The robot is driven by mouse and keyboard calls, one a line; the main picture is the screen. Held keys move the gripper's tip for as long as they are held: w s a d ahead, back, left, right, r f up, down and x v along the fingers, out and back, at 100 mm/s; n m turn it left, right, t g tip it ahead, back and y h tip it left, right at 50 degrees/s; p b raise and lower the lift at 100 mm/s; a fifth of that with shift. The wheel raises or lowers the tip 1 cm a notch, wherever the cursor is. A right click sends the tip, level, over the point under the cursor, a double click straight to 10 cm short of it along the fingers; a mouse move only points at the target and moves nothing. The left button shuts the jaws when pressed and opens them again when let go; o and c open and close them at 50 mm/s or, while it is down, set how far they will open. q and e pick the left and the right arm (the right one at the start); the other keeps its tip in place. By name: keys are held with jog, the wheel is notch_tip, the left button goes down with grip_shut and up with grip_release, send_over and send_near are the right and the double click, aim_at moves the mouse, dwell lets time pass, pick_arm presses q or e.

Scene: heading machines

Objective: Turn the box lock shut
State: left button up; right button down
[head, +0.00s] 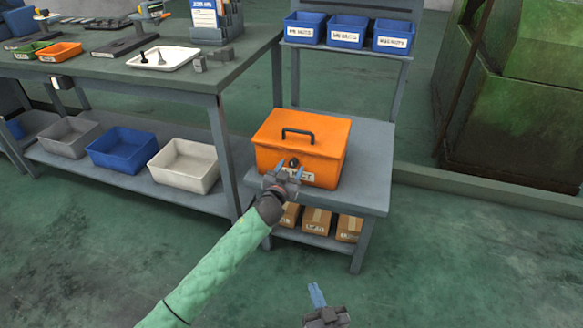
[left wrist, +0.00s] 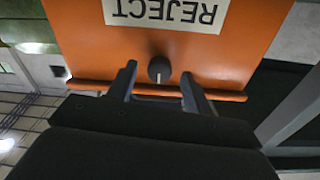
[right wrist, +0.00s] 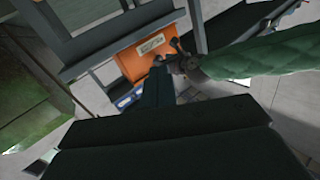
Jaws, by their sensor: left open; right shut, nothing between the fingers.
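The orange box (head: 299,138) with a black handle on its lid stands on a grey side table. Its front carries a white REJECT label (left wrist: 165,14) and a dark round lock knob (left wrist: 159,69) with a light mark on it. The knob also shows in the head view (head: 293,162). My left gripper (head: 287,173) is open in front of the box, its fingers pointing at the knob. In the left wrist view the fingertips (left wrist: 157,76) lie either side of the knob; I cannot tell whether they touch it. My right gripper (head: 316,294) is shut and empty, low and away from the box.
The side table (head: 367,165) has bare room right of the box and cartons (head: 316,220) on its lower shelf. Blue bins (head: 347,31) sit on the rack behind. A workbench (head: 215,75) stands left, with bins (head: 186,165) beneath. The floor on the right is clear.

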pick_arm(q)
jog(key=shift+x, duration=0.8)
pick_arm(e)
jog(key=shift+r+t, duration=0.3)
jog(key=shift+r, duration=0.3)
jog(key=shift+r, duration=0.1)
pick_arm(q)
jog(key=c, duration=1)
pick_arm(e)
jog(key=shift+w, duration=0.15)
